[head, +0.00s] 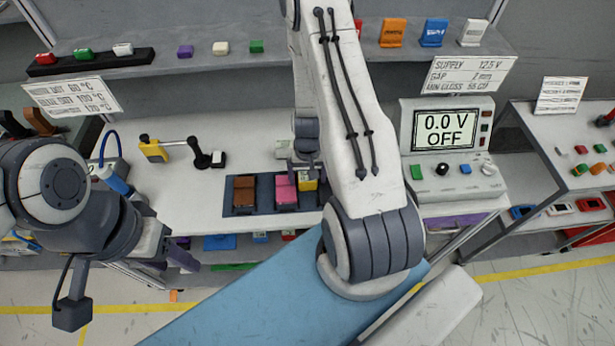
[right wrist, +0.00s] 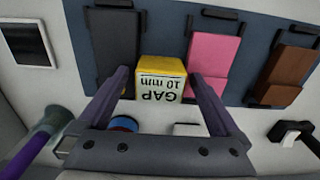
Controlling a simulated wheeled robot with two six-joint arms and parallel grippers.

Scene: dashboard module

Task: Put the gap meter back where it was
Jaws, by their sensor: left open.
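The gap meter (right wrist: 160,82) is a small yellow block with a white label reading "GAP 10 mm", upside down in the right wrist view. My right gripper (right wrist: 161,74) has its fingertips on both sides of it and appears shut on it. In the head view the yellow meter (head: 308,183) shows partly behind my right arm, over the right end of the dark blue mat (head: 229,208). In the wrist view it lies between a black holder (right wrist: 113,40) and a pink block (right wrist: 212,55). Whether it touches the mat is unclear. My left gripper (head: 176,256) is open and empty at the lower left.
A brown block (head: 244,192) sits left of the pink one. A yellow-and-black tool (head: 154,150) and a black lever (head: 200,155) stand behind left. The power unit reading "0.0 V OFF" (head: 446,130) stands right. Bench surface left of the mat is clear.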

